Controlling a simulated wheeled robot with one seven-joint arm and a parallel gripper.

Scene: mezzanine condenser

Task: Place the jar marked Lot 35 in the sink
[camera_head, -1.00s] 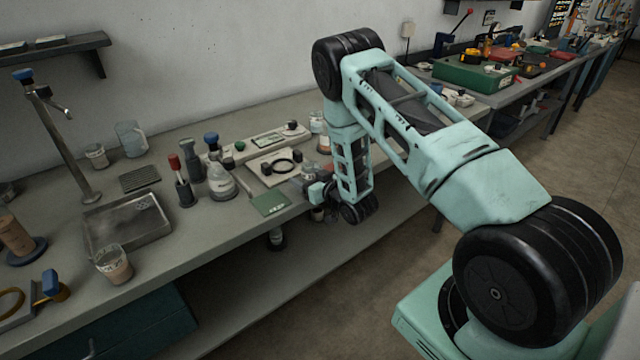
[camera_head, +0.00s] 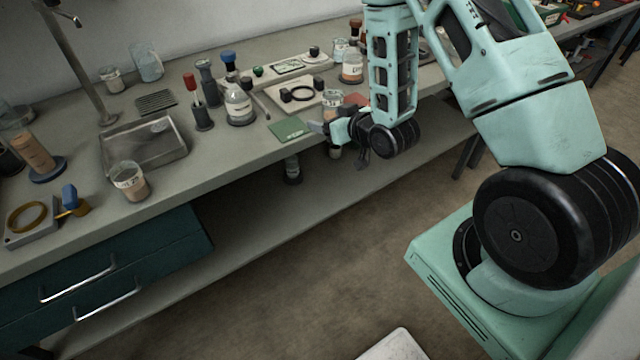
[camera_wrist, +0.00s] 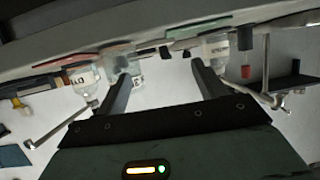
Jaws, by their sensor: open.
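The sink (camera_head: 145,150) is a shallow grey metal basin on the left of the bench, below a tall tap. A jar with brownish contents (camera_head: 130,183) stands at its front corner; its label is too small to read surely. Other labelled jars stand near my arm: a jar close behind my gripper (camera_head: 333,103) and an orange-brown jar further back (camera_head: 352,68). I cannot tell which is Lot 35. My gripper (camera_head: 318,127) is open at the bench's front edge, pointing left. In the wrist view, a clear jar (camera_wrist: 138,72) shows between the open fingers, beyond them; its grip is empty.
A green mat (camera_head: 288,129), a clear flask (camera_head: 239,106) and a red-topped tool (camera_head: 201,110) stand between my gripper and the sink. A lower shelf holds a dark-capped bottle (camera_head: 292,170).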

